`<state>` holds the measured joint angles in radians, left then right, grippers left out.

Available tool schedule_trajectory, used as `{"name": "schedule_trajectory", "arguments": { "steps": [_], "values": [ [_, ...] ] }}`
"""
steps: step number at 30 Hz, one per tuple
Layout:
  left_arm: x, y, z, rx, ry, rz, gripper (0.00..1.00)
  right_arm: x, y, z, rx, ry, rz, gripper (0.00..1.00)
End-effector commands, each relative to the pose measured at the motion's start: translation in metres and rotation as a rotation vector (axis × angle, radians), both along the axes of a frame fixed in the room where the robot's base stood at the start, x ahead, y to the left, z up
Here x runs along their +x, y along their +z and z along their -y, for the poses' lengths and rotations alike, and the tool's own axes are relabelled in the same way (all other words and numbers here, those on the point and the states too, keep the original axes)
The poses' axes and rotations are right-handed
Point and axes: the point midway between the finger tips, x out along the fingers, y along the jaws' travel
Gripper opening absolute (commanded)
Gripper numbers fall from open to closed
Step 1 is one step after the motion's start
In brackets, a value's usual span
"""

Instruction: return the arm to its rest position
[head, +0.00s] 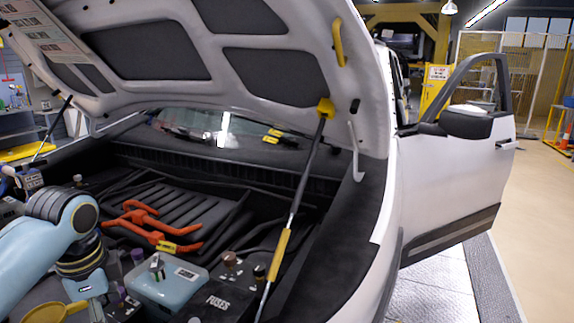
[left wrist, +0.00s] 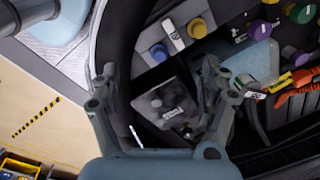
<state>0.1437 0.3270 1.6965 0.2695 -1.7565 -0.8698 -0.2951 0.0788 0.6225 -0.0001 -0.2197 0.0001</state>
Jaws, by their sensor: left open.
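My left arm (head: 45,245) reaches in from the left edge of the head view, over the near left part of the open engine bay. Its gripper cannot be made out there. In the left wrist view my left gripper (left wrist: 157,72) has its two fingers spread wide with nothing held between them. Below and beyond the fingers is a dark grey box-like part (left wrist: 170,108) in the bay; I cannot tell whether a finger touches it. My right gripper is in neither view.
The raised hood (head: 270,40) hangs over the bay, with a prop rod (head: 300,190) on the right. Orange cables (head: 150,230), a pale blue reservoir (head: 168,290) and a fuse box (head: 225,300) fill the bay. Open floor (left wrist: 45,110) lies left in the wrist view.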

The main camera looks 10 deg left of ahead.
Motion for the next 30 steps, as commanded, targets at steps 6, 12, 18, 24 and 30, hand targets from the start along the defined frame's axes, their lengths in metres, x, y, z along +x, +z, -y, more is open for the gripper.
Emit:
{"name": "schedule_trajectory", "arguments": {
  "steps": [6, 12, 18, 24, 30],
  "values": [
    [-0.063, -0.012, 0.04, -0.017, 0.209, 0.083, 0.79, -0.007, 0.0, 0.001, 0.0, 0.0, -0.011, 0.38],
    [-0.117, -0.002, 0.067, -0.058, 0.423, 0.163, 0.79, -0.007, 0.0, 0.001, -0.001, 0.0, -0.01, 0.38],
    [-0.158, 0.018, 0.082, -0.102, 0.605, 0.226, 0.79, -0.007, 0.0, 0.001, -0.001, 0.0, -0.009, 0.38],
    [-0.189, 0.04, 0.091, -0.143, 0.763, 0.276, 0.79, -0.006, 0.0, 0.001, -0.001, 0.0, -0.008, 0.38],
    [-0.186, -0.001, 0.088, -0.143, 0.801, 0.272, 0.79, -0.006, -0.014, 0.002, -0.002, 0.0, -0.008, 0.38]
  ]
}}
